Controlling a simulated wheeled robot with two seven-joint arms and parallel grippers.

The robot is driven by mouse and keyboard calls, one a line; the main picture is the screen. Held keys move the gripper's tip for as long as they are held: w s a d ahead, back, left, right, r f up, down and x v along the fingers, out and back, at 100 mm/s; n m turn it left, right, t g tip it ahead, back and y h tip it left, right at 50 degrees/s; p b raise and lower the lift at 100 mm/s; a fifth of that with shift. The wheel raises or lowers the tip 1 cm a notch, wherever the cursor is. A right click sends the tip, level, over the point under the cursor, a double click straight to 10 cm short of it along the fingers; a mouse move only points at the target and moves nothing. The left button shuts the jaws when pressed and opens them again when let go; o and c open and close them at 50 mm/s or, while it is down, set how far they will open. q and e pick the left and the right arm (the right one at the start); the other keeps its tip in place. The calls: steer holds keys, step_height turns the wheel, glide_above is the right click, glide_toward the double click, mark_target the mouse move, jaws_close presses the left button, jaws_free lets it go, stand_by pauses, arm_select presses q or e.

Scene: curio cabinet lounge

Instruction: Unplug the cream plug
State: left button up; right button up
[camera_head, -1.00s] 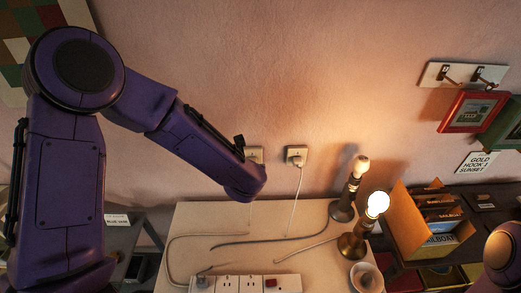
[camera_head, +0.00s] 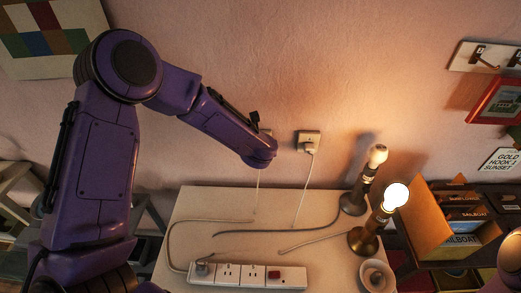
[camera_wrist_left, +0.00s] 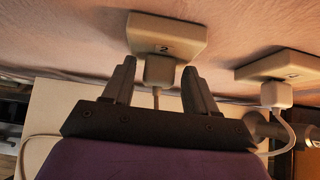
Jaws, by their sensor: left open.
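Two wall outlets hold plugs. In the left wrist view, the outlet marked 2 (camera_wrist_left: 165,35) holds a pale beige plug (camera_wrist_left: 159,70) with a cord hanging from it. My left gripper (camera_wrist_left: 158,72) is open, with one finger on each side of this plug and visible gaps. The outlet to its right (camera_wrist_left: 279,65) holds another pale plug (camera_wrist_left: 276,94) with a white cord. In the head view, this right plug (camera_head: 310,147) is clear, while my left arm mostly hides the other outlet. Both plugs look similarly pale. My right gripper is out of view.
Below the outlets, a pale tabletop (camera_head: 205,205) carries a white power strip (camera_head: 243,273), loose cords, an unlit lamp (camera_head: 354,200) and a lit lamp (camera_head: 366,237). A cardboard box (camera_head: 426,220) stands to the right.

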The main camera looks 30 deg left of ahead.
arm_select(q)
steer(key=shift+s+r, duration=0.2)
steer(key=shift+s, duration=0.1)
steer(key=shift+w+f, duration=0.2)
steer(key=shift+w, duration=0.05)
steer(key=c, duration=0.7)
jaws_close()
steer(key=shift+s+d, duration=0.25)
steer(key=shift+s, duration=0.25)
steer(key=shift+s+d, duration=0.1)
steer(key=shift+s, duration=0.15)
steer(key=shift+s+d+r+b, duration=0.1)
steer(key=shift+s+d+b, duration=0.35)
steer(key=shift+s, duration=0.5)
steer(key=shift+s+d+b, duration=0.35)
steer(key=shift+s+d, duration=0.1)
steer(key=shift+s, duration=0.45)
